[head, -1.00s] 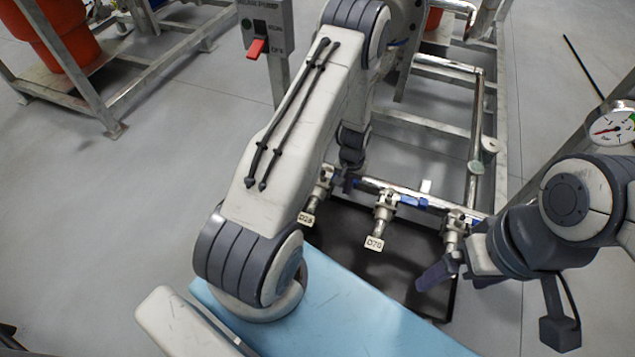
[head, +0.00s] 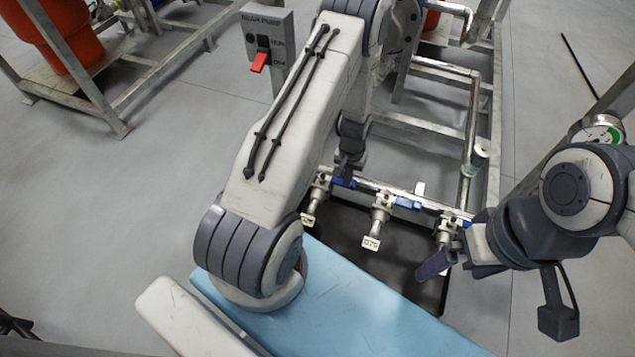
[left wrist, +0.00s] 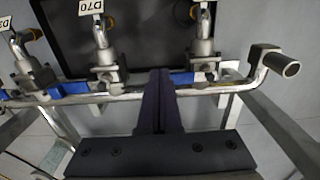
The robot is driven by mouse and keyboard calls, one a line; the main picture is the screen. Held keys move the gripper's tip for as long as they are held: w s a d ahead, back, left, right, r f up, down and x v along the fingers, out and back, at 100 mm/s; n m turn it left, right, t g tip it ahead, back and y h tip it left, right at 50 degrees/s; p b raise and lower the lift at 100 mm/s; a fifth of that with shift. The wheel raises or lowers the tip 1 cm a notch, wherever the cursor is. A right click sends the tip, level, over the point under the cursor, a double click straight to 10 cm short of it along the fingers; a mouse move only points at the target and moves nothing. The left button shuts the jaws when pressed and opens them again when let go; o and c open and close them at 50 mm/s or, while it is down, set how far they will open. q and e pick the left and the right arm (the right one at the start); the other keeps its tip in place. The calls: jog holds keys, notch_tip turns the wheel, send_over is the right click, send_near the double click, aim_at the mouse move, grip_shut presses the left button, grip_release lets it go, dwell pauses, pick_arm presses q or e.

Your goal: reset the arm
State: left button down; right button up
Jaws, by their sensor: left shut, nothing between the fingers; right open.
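My left gripper (head: 346,172) is at the pipe with several valves in the head view, below its large white arm. In the left wrist view its two dark fingers (left wrist: 160,74) are shut together with nothing between them. They point across the pipe (left wrist: 120,96), between two blue valve handles. I cannot tell whether they touch the pipe. My right gripper (head: 450,268) is open and empty at the right end of the valve row, close to the rightmost valve (head: 444,232).
Valve tag D70 (head: 371,242) hangs over a dark tray (head: 405,262). A light blue surface (head: 350,305) lies in front. A rear pump switch box (head: 268,35) with a red lever (head: 259,62) stands behind my left arm. A gauge (head: 600,130) is at right. Floor at left is clear.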

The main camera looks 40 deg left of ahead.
dwell(0.4)
pick_arm(q)
jog(key=s+d+r+m, duration=0.2)
jog(key=s+d+r, duration=0.1)
jog(key=d+r, duration=0.6)
jog(key=s+d+r+m, duration=0.25)
jog(key=d+r, duration=0.35)
jog(key=r, duration=0.5)
jog(key=s+d+r+m+h, duration=0.1)
jog(key=s+d+r+m, duration=0.2)
jog(key=s+r, duration=0.45)
jog(key=s+d+r+m, duration=0.2)
jog(key=s+r, duration=0.2)
jog(key=s, duration=0.6)
notch_tip(320, 180, up, 26)
jog(key=p, duration=2.6)
jog(key=shift+s+d+r, duration=0.15)
jog(key=shift+s+r, duration=0.05)
jog(key=shift+s, duration=0.25)
